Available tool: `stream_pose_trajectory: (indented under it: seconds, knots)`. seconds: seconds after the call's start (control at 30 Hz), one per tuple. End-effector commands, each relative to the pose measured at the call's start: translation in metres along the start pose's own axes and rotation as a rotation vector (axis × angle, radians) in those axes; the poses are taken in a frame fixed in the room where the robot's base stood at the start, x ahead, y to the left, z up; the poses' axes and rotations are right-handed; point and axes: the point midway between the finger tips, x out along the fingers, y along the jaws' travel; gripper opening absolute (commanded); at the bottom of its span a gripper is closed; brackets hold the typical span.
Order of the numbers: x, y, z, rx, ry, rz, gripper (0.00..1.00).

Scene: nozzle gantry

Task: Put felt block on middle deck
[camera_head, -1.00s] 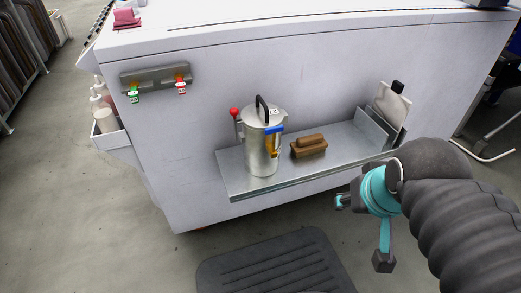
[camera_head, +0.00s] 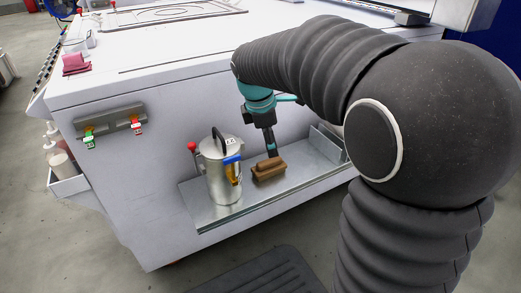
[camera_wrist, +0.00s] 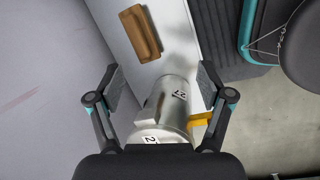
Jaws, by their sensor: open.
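A brown block with a raised grip (camera_head: 268,168), which looks like the felt block, lies on the grey metal shelf (camera_head: 225,212) on the side of the white cabinet. In the wrist view the brown block (camera_wrist: 140,33) is beyond my fingertips, up and left of the gap. My gripper (camera_head: 271,147) is open and empty, just above or behind the block in the head view; contact cannot be told. In the wrist view my gripper (camera_wrist: 158,80) has its fingers spread, with the metal canister (camera_wrist: 165,110) showing between them. I cannot tell which surface is the middle deck.
The metal canister (camera_head: 220,172) with a black handle stands close left of the block. A red-knobbed lever (camera_head: 192,147) is beside it. Upright plates (camera_head: 326,143) stand at the shelf's right end. A pink item (camera_head: 75,63) lies on the white cabinet top (camera_head: 170,50).

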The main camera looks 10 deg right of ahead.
Motion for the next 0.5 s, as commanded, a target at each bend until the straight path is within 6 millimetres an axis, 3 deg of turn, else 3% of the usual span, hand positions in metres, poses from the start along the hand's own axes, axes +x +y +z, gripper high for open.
stream_pose_trajectory:
  seconds: [0.1, 0.2, 0.5]
  knots:
    - [0.015, 0.027, -0.011, -0.176, -0.031, -0.035, 0.79]
    - [0.025, 0.04, -0.018, -0.282, -0.048, -0.054, 0.79]
    - [0.051, 0.05, -0.022, -0.378, -0.062, -0.075, 0.79]
